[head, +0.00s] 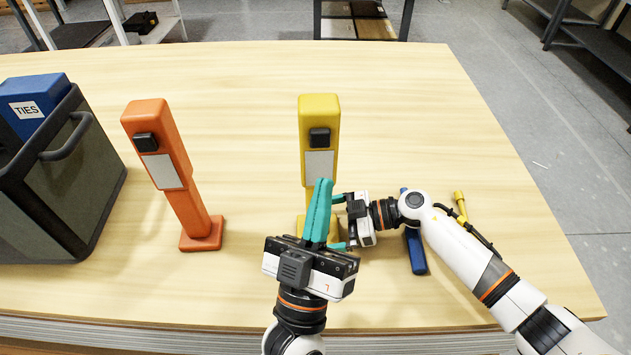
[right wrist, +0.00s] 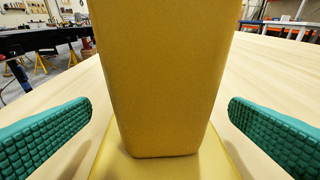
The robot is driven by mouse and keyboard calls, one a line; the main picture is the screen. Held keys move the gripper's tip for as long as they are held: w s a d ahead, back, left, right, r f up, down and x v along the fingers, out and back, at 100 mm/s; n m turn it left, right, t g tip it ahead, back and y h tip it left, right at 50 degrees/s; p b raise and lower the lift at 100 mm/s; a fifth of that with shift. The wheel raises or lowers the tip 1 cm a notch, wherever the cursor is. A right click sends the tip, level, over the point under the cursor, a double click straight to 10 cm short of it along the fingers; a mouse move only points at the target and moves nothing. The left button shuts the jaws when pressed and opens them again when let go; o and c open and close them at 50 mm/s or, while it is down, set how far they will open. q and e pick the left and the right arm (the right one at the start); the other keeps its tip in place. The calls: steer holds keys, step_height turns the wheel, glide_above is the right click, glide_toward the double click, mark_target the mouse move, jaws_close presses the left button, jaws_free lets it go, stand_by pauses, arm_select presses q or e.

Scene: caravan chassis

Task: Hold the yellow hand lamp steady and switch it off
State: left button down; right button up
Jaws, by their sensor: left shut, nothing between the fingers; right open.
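The yellow hand lamp (head: 319,118) stands upright on the table, with a black switch (head: 320,137) and a pale panel below it on its near face. In the right wrist view the lamp's lower body (right wrist: 160,80) fills the middle, rising from its yellow base. My right gripper (head: 338,222) is open at the lamp's lower part, coming from the right; in its wrist view the teal fingers (right wrist: 160,135) stand on either side of the lamp with gaps. My left gripper (head: 324,183) is shut and empty, pointing up in front of the lamp, hiding part of its lower body.
An orange hand lamp (head: 170,170) stands to the left. A dark crate (head: 75,180) with a blue box (head: 35,95) marked TIES is at the far left. A blue object (head: 415,252) and a yellow object (head: 460,205) lie near my right arm. The table behind the lamps is clear.

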steer(key=v, duration=1.1)
steer(key=shift+d+r, duration=0.15)
steer(key=shift+d, duration=0.25)
